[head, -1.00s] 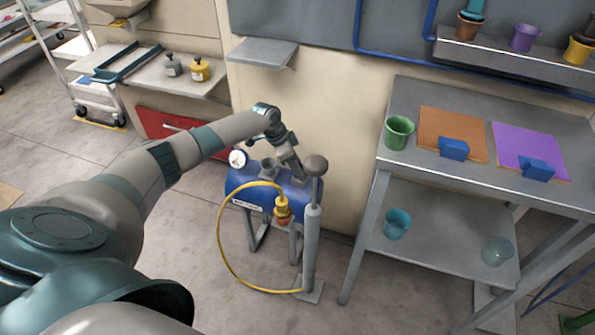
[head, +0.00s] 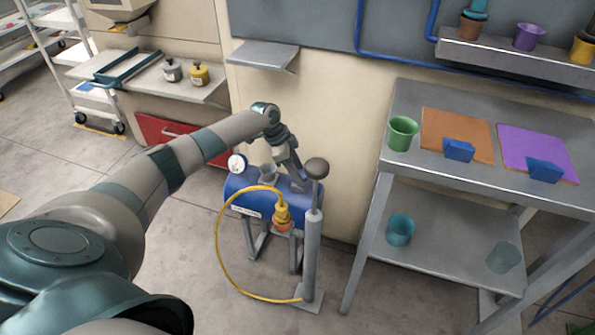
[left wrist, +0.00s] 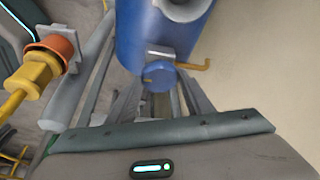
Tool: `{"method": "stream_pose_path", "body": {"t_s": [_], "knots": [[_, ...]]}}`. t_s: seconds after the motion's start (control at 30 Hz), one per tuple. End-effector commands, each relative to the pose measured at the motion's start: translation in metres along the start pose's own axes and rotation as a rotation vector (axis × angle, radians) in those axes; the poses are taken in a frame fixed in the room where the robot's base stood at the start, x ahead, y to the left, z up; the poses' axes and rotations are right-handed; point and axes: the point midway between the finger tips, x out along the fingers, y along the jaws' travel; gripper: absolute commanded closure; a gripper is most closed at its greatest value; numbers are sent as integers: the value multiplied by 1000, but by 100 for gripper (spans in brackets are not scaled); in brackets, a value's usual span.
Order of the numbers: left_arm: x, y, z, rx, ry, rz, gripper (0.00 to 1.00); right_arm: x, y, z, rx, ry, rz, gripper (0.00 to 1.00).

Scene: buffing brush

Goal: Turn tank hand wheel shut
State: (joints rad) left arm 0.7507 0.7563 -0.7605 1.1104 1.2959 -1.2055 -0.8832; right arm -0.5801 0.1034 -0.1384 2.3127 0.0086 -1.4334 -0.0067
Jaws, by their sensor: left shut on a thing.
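The blue tank (head: 237,187) stands on grey legs in front of the wall, with a round white gauge (head: 237,164) at its left end. My left gripper (head: 303,186) reaches down at the tank's right end, behind the pump's ball handle. In the left wrist view the tank (left wrist: 135,35) fills the top. A round blue hand wheel (left wrist: 158,74) sits below it by a grey bracket and a small yellow lever (left wrist: 192,66). My left gripper's fingers (left wrist: 160,92) are shut on the wheel; their exact contact is partly hidden. My right gripper is not in view.
A grey pump (head: 312,255) stands close in front of the tank. A yellow hose (head: 218,250) loops to a yellow and orange fitting (head: 282,215). A metal table (head: 385,165) stands at right, and a red drawer (head: 160,130) is behind at left.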

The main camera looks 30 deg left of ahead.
Motion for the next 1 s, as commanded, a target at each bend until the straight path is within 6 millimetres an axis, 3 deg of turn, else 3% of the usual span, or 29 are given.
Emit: {"method": "stream_pose_path", "body": {"t_s": [0.03,0.1,0.57,0.77,1.0], "knots": [[0,0,0,1,-1,0,49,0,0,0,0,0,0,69],[0,0,0,0,-1,0,35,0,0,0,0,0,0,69],[-6,0,0,0,1,-1,35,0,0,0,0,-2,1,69],[-26,0,0,1,0,-1,35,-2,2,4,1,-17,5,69],[-70,-1,0,1,0,-3,35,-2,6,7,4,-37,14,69]]}}
